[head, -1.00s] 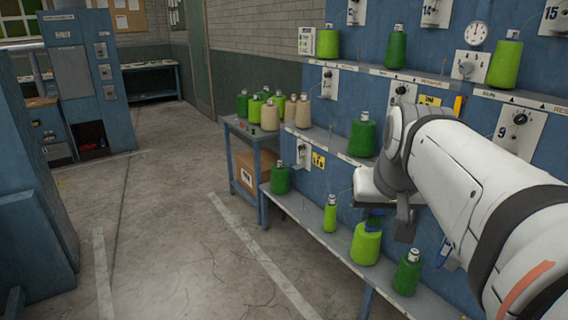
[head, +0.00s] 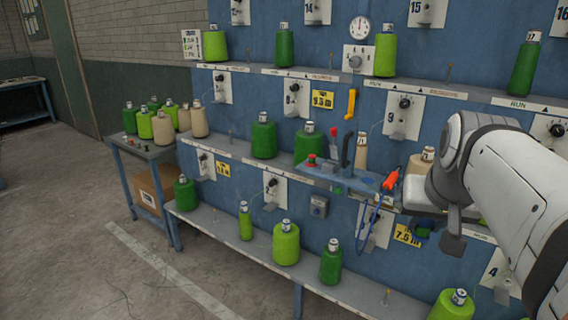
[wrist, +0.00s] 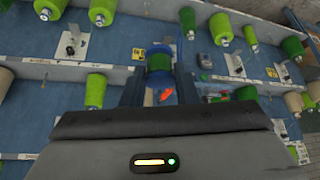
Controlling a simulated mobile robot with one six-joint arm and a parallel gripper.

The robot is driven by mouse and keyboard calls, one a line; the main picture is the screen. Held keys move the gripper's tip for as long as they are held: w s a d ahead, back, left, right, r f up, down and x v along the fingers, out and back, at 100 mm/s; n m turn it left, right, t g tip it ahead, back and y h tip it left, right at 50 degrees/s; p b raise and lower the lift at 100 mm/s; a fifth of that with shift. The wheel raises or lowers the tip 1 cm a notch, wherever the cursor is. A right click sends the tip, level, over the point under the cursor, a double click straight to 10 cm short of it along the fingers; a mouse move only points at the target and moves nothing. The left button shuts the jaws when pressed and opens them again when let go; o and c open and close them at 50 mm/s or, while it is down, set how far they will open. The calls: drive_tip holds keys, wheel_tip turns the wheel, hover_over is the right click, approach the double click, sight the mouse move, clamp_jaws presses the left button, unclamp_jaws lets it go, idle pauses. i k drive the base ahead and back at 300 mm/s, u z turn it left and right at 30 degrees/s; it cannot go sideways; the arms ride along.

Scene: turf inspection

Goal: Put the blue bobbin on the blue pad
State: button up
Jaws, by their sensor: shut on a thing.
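A bobbin (wrist: 158,62) with blue ends and a green middle sits between the two fingers of my gripper (wrist: 160,80) in the wrist view. My gripper is shut on it. In the head view my gripper (head: 440,235) is at the right in front of the rack, and only a small blue-and-green part (head: 421,230) shows beside it. I cannot make out a separate blue pad.
A blue rack (head: 230,152) carries several green and beige cones on its shelves. A small blue ledge (head: 345,180) with a red button, black handle and orange tool juts out left of my arm. A side table (head: 145,150) stands at left. The floor (head: 70,220) is open.

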sight(367, 180)
drive_tip(key=z, duration=0.05)
drive_tip(key=i, duration=1)
drive_tip(key=z, duration=0.1)
